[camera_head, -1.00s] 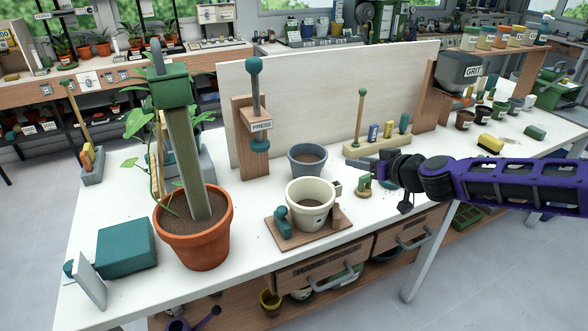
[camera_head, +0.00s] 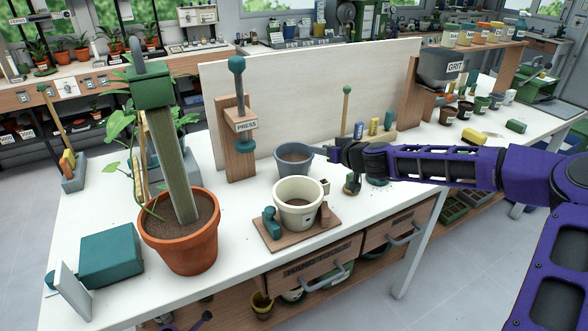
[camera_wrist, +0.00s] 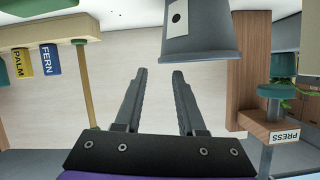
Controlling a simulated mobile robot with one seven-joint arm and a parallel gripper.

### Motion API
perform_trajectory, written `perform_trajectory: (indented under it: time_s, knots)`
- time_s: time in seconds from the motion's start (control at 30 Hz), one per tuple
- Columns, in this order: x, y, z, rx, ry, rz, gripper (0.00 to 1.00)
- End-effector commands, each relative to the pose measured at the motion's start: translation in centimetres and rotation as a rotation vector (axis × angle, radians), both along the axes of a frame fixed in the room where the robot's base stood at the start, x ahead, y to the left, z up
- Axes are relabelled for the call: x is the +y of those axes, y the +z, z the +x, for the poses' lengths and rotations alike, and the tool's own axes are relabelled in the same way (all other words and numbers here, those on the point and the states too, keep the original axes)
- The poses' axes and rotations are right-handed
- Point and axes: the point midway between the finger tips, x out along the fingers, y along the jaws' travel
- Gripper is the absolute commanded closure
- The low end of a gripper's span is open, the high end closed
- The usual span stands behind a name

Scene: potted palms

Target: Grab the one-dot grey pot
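The grey pot (camera_head: 294,160) stands upright on the white bench behind the cream pot, with dark soil in it. In the wrist view, which looks upside down, the grey pot (camera_wrist: 200,35) is at the top, partly cut off, with a white one-dot tag on its side. My gripper (camera_head: 332,153) is just right of the pot in the head view. In the wrist view my gripper (camera_wrist: 158,71) has its two fingers apart, with nothing between them. The fingertips look close to the pot but not around it. Contact cannot be told.
The cream pot (camera_head: 299,203) sits on a wooden base (camera_head: 270,238) in front. A wooden press stand (camera_head: 237,150) and a pale board (camera_head: 305,95) stand behind. A large palm pot (camera_head: 180,252) is at left. A label rack (camera_head: 378,137) stands behind my gripper.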

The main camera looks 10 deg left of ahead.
Motion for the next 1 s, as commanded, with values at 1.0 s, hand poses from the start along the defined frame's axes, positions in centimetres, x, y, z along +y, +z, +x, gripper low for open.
perform_trajectory:
  time_s: [1.0]
  knots:
    - [2.9, -2.0, 3.7, 0.0, 0.001, 0.0, 1.0]
